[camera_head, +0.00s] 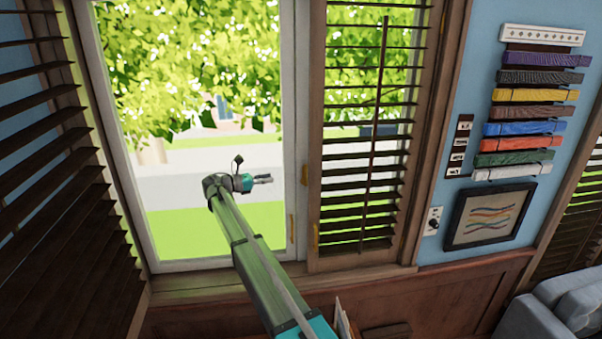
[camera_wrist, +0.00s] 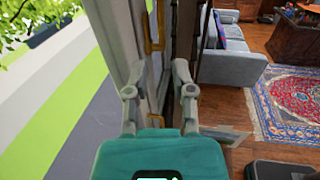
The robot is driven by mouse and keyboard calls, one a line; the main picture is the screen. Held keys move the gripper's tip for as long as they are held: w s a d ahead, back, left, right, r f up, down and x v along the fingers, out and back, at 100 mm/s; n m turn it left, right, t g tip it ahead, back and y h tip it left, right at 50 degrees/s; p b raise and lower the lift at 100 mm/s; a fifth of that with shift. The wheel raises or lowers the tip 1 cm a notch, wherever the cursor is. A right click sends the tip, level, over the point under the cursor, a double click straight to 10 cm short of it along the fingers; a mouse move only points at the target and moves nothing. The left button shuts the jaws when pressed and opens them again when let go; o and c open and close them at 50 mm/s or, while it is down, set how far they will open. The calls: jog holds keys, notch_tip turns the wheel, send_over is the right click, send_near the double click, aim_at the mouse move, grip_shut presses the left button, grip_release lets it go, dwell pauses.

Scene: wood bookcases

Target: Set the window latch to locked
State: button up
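The window (camera_head: 298,120) has a pale frame with a wooden shutter to its right. A small brass-coloured fitting (camera_head: 305,175) sits on the frame edge, and another (camera_head: 291,228) is lower down. I cannot tell which is the latch, or its setting. My gripper (camera_head: 265,179) is in front of the glass, pointing right toward the frame edge. In the wrist view its two fingers (camera_wrist: 159,66) are apart with nothing held between them. The frame edge lies beyond them, with a brass-coloured fitting (camera_wrist: 155,28) above and another (camera_wrist: 155,121) lower, close to the gripper.
Slatted shutters (camera_head: 365,130) stand right of the window, and dark slats (camera_head: 55,180) are at the left. A sill (camera_head: 215,280) runs below. A grey sofa (camera_wrist: 228,55) and a patterned rug (camera_wrist: 285,100) lie to the right in the wrist view.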

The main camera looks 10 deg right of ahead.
aim_at(302, 172)
jog(key=x, duration=1.3)
jog(key=shift+d, duration=0.25)
grip_shut()
jog(key=shift+a, duration=0.45)
jog(key=shift+d, duration=0.4)
